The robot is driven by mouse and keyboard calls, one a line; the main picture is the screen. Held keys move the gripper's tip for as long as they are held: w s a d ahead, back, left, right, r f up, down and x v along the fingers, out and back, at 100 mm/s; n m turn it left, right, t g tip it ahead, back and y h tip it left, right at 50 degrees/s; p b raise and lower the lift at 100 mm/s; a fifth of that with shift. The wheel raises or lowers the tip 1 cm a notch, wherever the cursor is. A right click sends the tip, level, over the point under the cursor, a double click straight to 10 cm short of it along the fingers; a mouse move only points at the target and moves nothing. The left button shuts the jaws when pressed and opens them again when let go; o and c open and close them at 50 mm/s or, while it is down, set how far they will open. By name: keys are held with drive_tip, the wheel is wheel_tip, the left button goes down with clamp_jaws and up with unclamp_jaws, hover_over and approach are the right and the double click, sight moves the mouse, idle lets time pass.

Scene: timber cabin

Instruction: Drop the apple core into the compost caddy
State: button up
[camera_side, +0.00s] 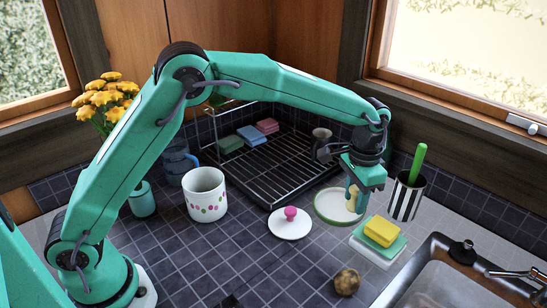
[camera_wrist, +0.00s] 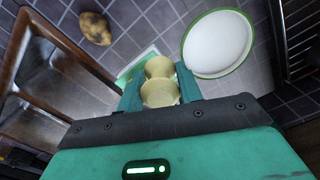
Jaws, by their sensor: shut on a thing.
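My gripper (camera_side: 354,195) is shut on the pale yellow apple core (camera_side: 353,197), which hangs upright between the fingers. In the wrist view my gripper (camera_wrist: 160,88) has a finger on each side of the apple core (camera_wrist: 160,82), whose waist is narrower than its ends. In the side view the core overlaps a green-rimmed white plate (camera_side: 329,207); it seems held above the counter. A white pot with coloured dots (camera_side: 205,194), likely the compost caddy, stands upright and open-topped left of my gripper. Its inside bottom is hidden. A white lid with a pink knob (camera_side: 290,222) lies on the counter to its right.
A wire dish rack (camera_side: 285,165) with sponges stands behind. A striped cup (camera_side: 405,196) is right of my gripper. A yellow sponge (camera_side: 382,231) sits on a stack in front. A potato (camera_side: 347,282) lies near the sink (camera_side: 460,285). The front tiles are mostly clear.

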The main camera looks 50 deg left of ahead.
idle(0.3)
drive_tip(key=shift+a+r, duration=0.15)
drive_tip(key=shift+a, duration=0.35)
drive_tip(key=s+a+r, duration=0.2)
drive_tip(key=a, duration=0.8)
approach(206, 195)
drive_tip(key=w+a, duration=0.1)
drive_tip(key=w+a+f, duration=0.1)
drive_tip(key=a, duration=0.1)
drive_tip(key=shift+f, duration=0.1)
drive_tip(key=shift+f, duration=2.95)
